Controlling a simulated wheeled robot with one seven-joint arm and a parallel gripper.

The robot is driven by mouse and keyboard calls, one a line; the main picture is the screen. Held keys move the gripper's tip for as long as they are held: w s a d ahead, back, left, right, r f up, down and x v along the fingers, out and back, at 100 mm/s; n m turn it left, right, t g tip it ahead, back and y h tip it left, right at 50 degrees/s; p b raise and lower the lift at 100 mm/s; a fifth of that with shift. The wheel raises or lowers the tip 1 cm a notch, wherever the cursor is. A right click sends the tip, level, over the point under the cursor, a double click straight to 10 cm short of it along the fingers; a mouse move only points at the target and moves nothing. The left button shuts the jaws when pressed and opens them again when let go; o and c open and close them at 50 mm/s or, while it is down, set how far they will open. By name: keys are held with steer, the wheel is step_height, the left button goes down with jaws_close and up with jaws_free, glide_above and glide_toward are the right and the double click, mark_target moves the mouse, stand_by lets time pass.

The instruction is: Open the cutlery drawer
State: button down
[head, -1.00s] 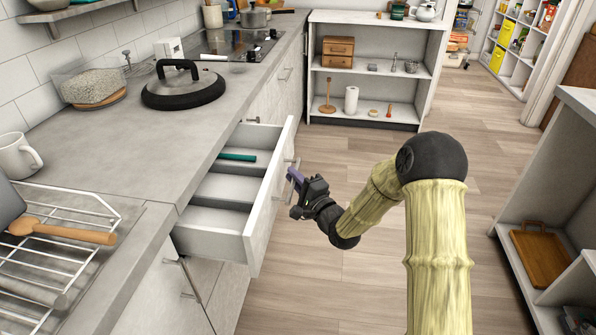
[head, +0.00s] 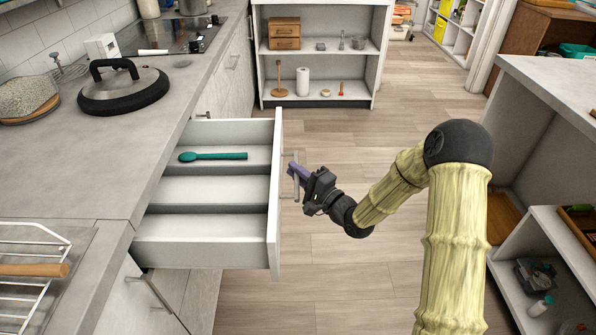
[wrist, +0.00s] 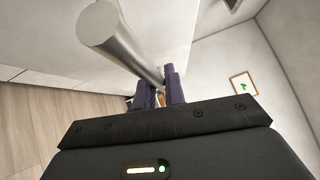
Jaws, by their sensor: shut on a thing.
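The cutlery drawer (head: 205,252) is pulled out from under the grey counter, with its inside and dividers in view. A green spoon (head: 213,156) lies in its far compartment. The drawer's bar handle (head: 296,178) is on the outer face of the front panel (head: 274,215). My gripper (head: 297,173) is at this handle, to the right of the panel. In the wrist view, the purple fingers (wrist: 160,90) are closed around the metal bar handle (wrist: 120,42).
The counter (head: 80,160) holds a black-rimmed lid (head: 123,92) and a wire rack (head: 30,262). Wooden floor (head: 340,285) lies free right of the drawer. A shelf unit (head: 545,235) stands at the right and another (head: 320,52) at the back.

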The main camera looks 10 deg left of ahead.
steer(key=shift+f, duration=0.1)
steer(key=c, duration=1.5)
jaws_free()
steer(key=p+v, duration=0.1)
steer(key=v, duration=1.6)
steer(key=shift+s+d, duration=0.1)
steer(key=shift+d, duration=0.05)
